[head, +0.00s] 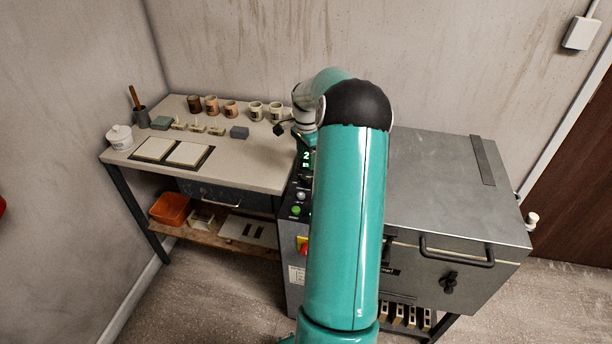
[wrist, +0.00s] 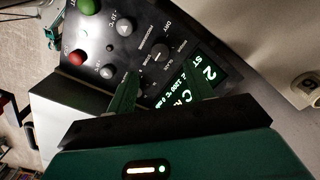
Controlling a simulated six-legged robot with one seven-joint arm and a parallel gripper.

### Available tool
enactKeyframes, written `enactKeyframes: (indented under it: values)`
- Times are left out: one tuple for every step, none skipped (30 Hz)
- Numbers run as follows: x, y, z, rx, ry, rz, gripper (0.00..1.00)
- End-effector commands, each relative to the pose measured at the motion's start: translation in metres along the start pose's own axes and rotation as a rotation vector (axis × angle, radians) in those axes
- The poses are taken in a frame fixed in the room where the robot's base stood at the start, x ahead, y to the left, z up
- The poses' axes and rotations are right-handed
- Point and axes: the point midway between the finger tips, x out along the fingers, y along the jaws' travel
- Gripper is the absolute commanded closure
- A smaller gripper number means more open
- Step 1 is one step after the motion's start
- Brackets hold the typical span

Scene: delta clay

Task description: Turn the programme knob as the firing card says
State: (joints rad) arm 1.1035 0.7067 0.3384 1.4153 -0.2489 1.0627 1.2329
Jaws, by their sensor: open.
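The programme knob (wrist: 162,53) is a round dark knob on the black control panel, with small lettering around it, including what looks like DRY. Beside it a lit display (wrist: 190,82) shows a large 2 and a temperature line that is hard to read. The display also shows in the head view (head: 306,160), left of my arm. My gripper (wrist: 162,88) is open, its green fingers apart in front of the panel, with the knob beyond the gap between them. It appears clear of the knob. I cannot identify the firing card in either view.
The panel also carries a green button (wrist: 87,5), a red button (wrist: 76,57) and a triangle-marked button (wrist: 124,27). The grey kiln (head: 450,185) stands right of my arm. A workbench (head: 250,170) with several cups and tiles stands left.

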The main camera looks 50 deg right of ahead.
Motion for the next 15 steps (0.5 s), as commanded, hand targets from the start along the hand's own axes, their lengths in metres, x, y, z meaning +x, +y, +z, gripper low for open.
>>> enactKeyframes:
  values:
    - [0.011,0.000,0.000,-0.001,-0.002,0.002,0.48]
    - [0.018,0.000,0.001,-0.001,-0.003,0.003,0.48]
    - [0.025,0.000,0.001,-0.001,-0.002,0.002,0.48]
    - [0.031,0.000,0.001,-0.001,-0.002,0.003,0.48]
    - [0.038,0.000,0.001,-0.001,-0.003,0.003,0.48]
    - [0.045,0.000,0.001,-0.001,-0.002,0.002,0.48]
    - [0.050,0.000,0.001,-0.002,-0.002,0.002,0.48]
    - [0.055,0.000,0.001,-0.001,-0.002,0.002,0.48]
    - [0.061,0.000,0.001,-0.001,-0.002,0.001,0.48]
    - [0.065,-0.001,0.001,-0.001,-0.001,0.001,0.48]
    - [0.069,-0.001,0.001,-0.001,-0.001,0.001,0.48]
    - [0.073,-0.001,0.001,-0.002,-0.001,0.001,0.48]
    - [0.076,-0.001,0.001,-0.002,-0.001,0.000,0.48]
    - [0.078,-0.001,0.001,-0.002,-0.001,0.000,0.48]
    - [0.080,-0.001,0.001,-0.003,0.000,-0.001,0.48]
